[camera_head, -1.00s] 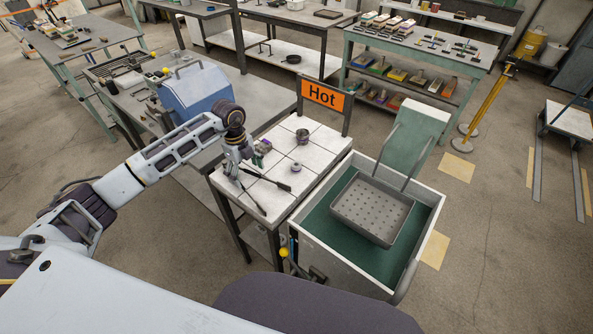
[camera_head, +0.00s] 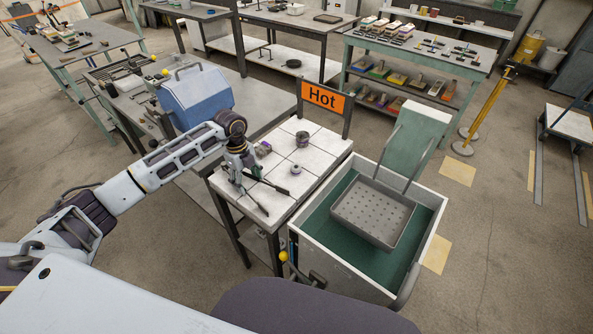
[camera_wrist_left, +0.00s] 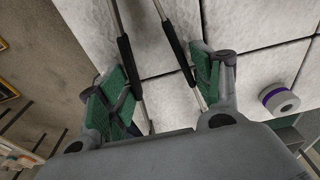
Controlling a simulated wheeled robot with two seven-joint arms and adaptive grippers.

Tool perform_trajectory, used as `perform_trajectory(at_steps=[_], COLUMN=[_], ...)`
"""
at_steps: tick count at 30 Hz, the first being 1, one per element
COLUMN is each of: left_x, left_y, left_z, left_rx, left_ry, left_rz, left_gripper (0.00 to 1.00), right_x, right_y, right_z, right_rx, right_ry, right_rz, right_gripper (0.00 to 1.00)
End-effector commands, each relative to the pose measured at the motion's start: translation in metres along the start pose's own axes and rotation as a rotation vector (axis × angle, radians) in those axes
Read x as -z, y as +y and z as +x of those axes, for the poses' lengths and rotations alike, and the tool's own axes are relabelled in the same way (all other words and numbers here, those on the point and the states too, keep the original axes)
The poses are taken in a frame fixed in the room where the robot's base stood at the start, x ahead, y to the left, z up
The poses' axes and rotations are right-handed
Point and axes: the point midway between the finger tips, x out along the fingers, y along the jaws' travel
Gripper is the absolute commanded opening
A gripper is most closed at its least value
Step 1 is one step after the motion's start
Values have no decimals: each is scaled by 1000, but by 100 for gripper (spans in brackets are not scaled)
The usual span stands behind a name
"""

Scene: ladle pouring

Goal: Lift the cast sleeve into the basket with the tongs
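The tongs (camera_head: 276,186) lie spread on the white tiled table top, dark grips on thin metal arms. In the left wrist view both tong arms (camera_wrist_left: 128,62) run between the fingers of my left gripper (camera_wrist_left: 158,88). In the head view my left gripper (camera_head: 243,174) is low over the tongs. Small round parts stand on the tiles: a dark ring (camera_head: 302,139), a pale purple-banded one (camera_head: 295,169) and a purplish one (camera_head: 263,149). I cannot tell which is the cast sleeve. The perforated grey basket (camera_head: 372,212) is in the tank. My right gripper is out of view.
The tank (camera_head: 340,268) with a green interior stands right of the tiled table (camera_head: 325,150). An orange "Hot" sign (camera_head: 322,96) rises at the table's back edge. A blue box (camera_head: 195,96) stands on the bench at left. The floor on the right is mostly clear.

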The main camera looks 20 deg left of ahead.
Motion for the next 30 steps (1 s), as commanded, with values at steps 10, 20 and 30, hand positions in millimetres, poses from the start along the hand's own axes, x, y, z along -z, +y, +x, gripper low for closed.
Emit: perform_trajectory(at_steps=[10,20,30], left_x=[0,2,4], left_y=[1,1,0], left_z=[1,-21,-49], left_rx=[-4,-3,-2], left_ry=[-1,-1,-1], left_rz=[-1,0,0], left_gripper=[53,53,53], right_x=[3,5,5], right_y=[-14,-15,-8], right_z=[0,-16,-36], right_rx=[14,16,9], right_ry=[3,4,1], right_rz=[6,5,2], right_gripper=[40,40,40])
